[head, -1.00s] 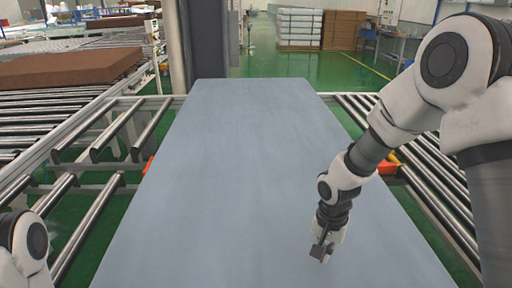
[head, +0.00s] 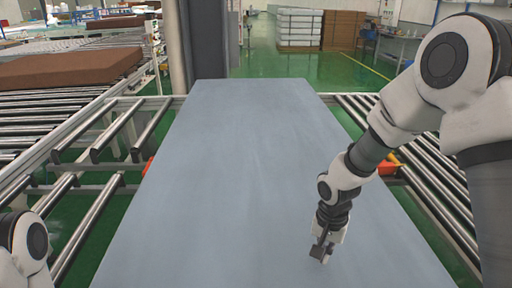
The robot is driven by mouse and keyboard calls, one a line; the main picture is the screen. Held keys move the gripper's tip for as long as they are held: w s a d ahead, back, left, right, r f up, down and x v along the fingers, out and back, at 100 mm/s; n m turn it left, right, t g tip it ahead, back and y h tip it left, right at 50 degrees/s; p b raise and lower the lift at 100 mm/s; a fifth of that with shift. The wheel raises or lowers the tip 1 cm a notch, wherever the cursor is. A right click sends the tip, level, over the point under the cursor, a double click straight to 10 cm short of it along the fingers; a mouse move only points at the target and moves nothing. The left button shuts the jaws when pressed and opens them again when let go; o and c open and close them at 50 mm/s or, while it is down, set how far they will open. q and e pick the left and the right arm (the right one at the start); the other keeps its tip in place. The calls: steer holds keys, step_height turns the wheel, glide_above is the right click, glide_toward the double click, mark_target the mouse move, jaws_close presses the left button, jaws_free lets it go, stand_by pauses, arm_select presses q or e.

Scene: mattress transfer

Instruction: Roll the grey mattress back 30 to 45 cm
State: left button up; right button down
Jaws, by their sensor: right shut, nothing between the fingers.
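The grey mattress (head: 235,180) is a long flat slab that runs from the bottom edge of the head view back to a far end near the dark column. My right gripper (head: 321,258) is shut and empty. It points down over the right half of the mattress, near the front; I cannot tell whether it touches the surface. My left arm shows only as a link at the lower left edge, and its gripper is out of view.
Metal roller conveyors flank the mattress on the left (head: 100,150) and on the right (head: 435,180). A dark column (head: 203,45) stands behind its far end. A brown block (head: 70,66) lies on rollers at the far left. Stacked white packs (head: 300,28) stand at the back.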

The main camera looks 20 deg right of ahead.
mark_target(300, 268)
steer(key=shift+f, duration=0.15)
steer(key=shift+f+b, duration=0.9)
steer(key=shift+f, duration=0.3)
steer(key=shift+w+a+r+p, duration=0.1)
steer(key=shift+a+r+p, duration=0.15)
steer(key=shift+a+p, duration=0.45)
steer(key=shift+w+a+f+p, duration=0.1)
steer(key=shift+w+a+p, duration=0.1)
steer(key=shift+a+p, duration=0.5)
steer(key=shift+w+a+p, duration=0.2)
steer(key=shift+a+p, duration=0.3)
steer(key=shift+a, duration=0.4)
steer(key=shift+a+f, duration=0.1)
steer(key=shift+a, duration=0.05)
steer(key=shift+w, duration=0.1)
steer(key=shift+a, duration=0.1)
